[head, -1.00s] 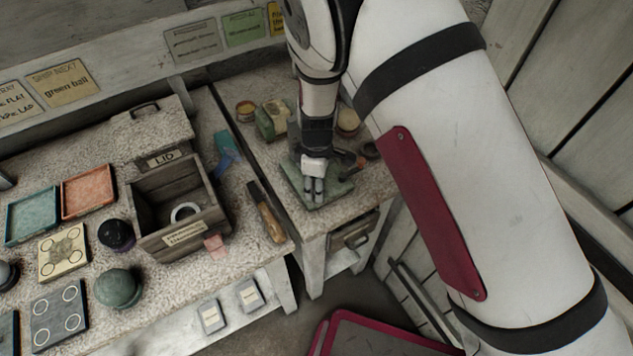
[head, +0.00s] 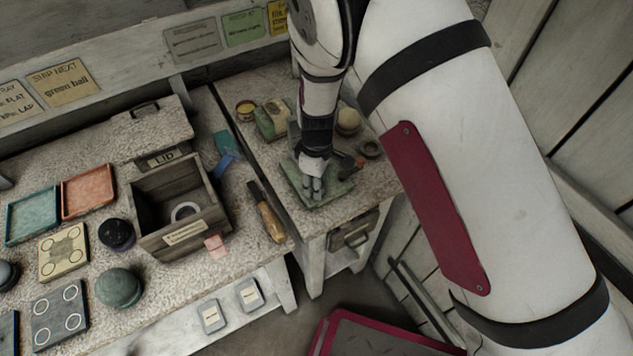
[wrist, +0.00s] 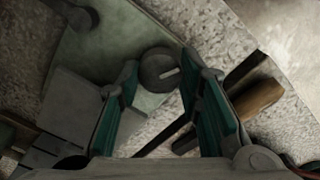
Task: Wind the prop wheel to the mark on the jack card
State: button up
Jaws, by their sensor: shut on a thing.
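The prop wheel (wrist: 155,71) is a small grey round knob with one pale mark on its top, seen in the wrist view. It sits on a grey-green plate (wrist: 100,40), which lies on the right bench in the head view (head: 336,190). My gripper (head: 313,190) points down over this plate. In the wrist view its teal-padded fingers (wrist: 160,66) stand on either side of the wheel and are shut on it. The fingers hide the wheel in the head view. Several cards hang on the wall, among them a green card (head: 243,29); I cannot tell which is the jack card.
A wooden-handled tool (head: 270,220) lies left of the plate at the bench edge. Behind my gripper stand a green block (head: 270,122), a small tin (head: 245,109) and a pale ball (head: 348,121).

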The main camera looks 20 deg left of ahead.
jog(key=m, duration=0.6)
jog(key=shift+p, duration=0.3)
jog(key=m, duration=0.6)
jog(key=shift+p, duration=0.35)
jog(key=shift+w, duration=0.1)
jog(key=o, duration=0.9)
jog(key=shift+c, duration=0.2)
jog(key=shift+r, duration=0.15)
notch_tip(320, 180, up, 12)
